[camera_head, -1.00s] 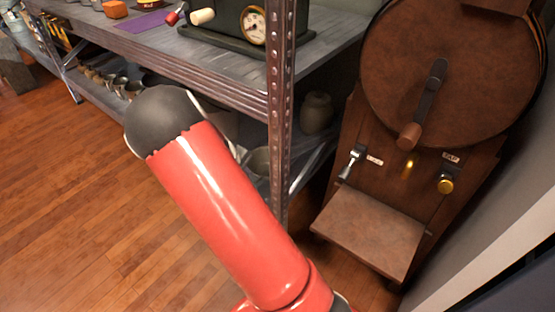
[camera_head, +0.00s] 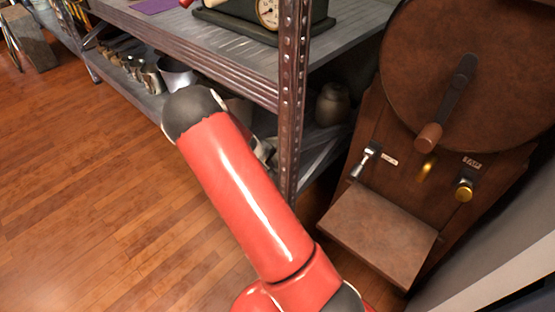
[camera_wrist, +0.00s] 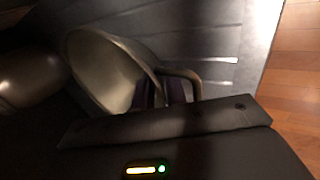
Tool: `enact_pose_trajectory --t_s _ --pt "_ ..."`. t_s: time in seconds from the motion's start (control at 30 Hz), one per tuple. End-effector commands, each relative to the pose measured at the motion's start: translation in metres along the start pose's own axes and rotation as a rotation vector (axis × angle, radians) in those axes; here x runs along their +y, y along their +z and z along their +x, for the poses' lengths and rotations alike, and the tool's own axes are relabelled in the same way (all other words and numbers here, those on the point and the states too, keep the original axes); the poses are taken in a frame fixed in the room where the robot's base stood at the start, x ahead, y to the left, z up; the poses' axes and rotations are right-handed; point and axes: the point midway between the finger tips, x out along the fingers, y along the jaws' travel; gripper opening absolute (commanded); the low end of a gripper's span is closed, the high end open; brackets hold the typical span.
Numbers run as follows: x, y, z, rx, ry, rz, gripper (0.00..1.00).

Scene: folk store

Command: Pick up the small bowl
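A small metallic bowl-like vessel (camera_wrist: 103,72) lies in the wrist view, its wide mouth facing the camera; a curved handle-like loop (camera_wrist: 188,76) shows at its right. I cannot be sure that it is the task's bowl. My gripper (camera_wrist: 163,93) shows two dark purplish fingertips at the vessel's right rim, one seemingly inside and one outside. Whether they press on the rim is unclear. The dark gripper body covers the lower part of the wrist view.
A metal shelf rack has an upright post (camera_head: 291,100) close to my arm. Its lower shelf holds several metal cups and a pot (camera_head: 177,74), plus a rounded jar (camera_head: 332,104). A brown wooden machine (camera_head: 420,170) stands at right. Wooden floor (camera_head: 90,200) at left is clear.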

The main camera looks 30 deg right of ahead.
Motion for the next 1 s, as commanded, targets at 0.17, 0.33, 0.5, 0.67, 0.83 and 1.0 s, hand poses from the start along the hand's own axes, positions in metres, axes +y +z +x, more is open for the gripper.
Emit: enact_pose_trajectory --t_s 0.17,0.33,0.5,0.67,0.83,1.0 --pt "0.000 0.000 0.000 0.000 0.000 0.000 0.10" --pt "0.000 0.000 -0.001 0.000 0.000 0.000 0.00" --pt "0.000 0.000 -0.001 0.000 0.000 0.000 0.00" --pt "0.000 0.000 -0.001 0.000 0.000 0.000 0.00" --pt "0.002 -0.003 -0.009 0.001 0.000 0.001 0.00" --pt "0.013 -0.004 -0.029 0.003 0.001 0.002 0.00"
